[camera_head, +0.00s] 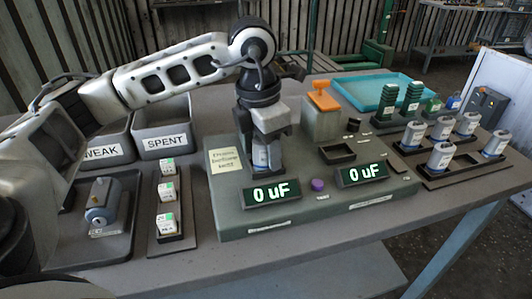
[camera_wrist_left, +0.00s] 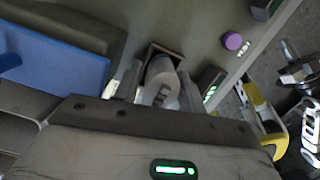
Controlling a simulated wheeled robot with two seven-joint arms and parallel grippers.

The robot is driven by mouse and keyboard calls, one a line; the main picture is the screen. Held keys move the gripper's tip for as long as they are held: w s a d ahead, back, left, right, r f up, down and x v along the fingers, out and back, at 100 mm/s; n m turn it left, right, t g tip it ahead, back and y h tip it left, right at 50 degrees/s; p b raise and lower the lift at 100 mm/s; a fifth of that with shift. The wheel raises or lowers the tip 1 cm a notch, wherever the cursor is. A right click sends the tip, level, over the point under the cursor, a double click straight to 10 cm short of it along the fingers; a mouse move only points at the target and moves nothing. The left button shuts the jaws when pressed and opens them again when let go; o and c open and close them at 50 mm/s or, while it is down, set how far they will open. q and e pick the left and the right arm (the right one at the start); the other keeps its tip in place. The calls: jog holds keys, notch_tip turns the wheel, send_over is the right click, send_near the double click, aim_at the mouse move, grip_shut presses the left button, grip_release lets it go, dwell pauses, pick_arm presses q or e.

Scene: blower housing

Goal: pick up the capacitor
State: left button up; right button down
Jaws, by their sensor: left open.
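The tester (camera_head: 300,205) is a grey-green box with two displays that both read 0 uF. One white-and-grey capacitor (camera_head: 261,156) stands in the tester's left socket, behind the left display. My left gripper (camera_head: 267,140) points down over it. In the left wrist view the capacitor (camera_wrist_left: 161,82) sits in the dark socket between the two open fingers of the left gripper (camera_wrist_left: 158,88). I cannot tell whether either finger touches it. Several similar capacitors (camera_head: 439,157) stand in a rack at the right. My right gripper does not show.
Bins marked WEAK (camera_head: 104,150) and SPENT (camera_head: 165,140) stand left of the tester. A tray with a motor (camera_head: 101,200) and a strip of small white boxes (camera_head: 167,192) lie in front. A purple button (camera_head: 317,185) sits between the displays. A teal tray (camera_head: 345,87) lies behind.

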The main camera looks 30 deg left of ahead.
pick_arm(q)
jog(key=c, duration=0.6)
jog(key=shift+r, duration=0.1)
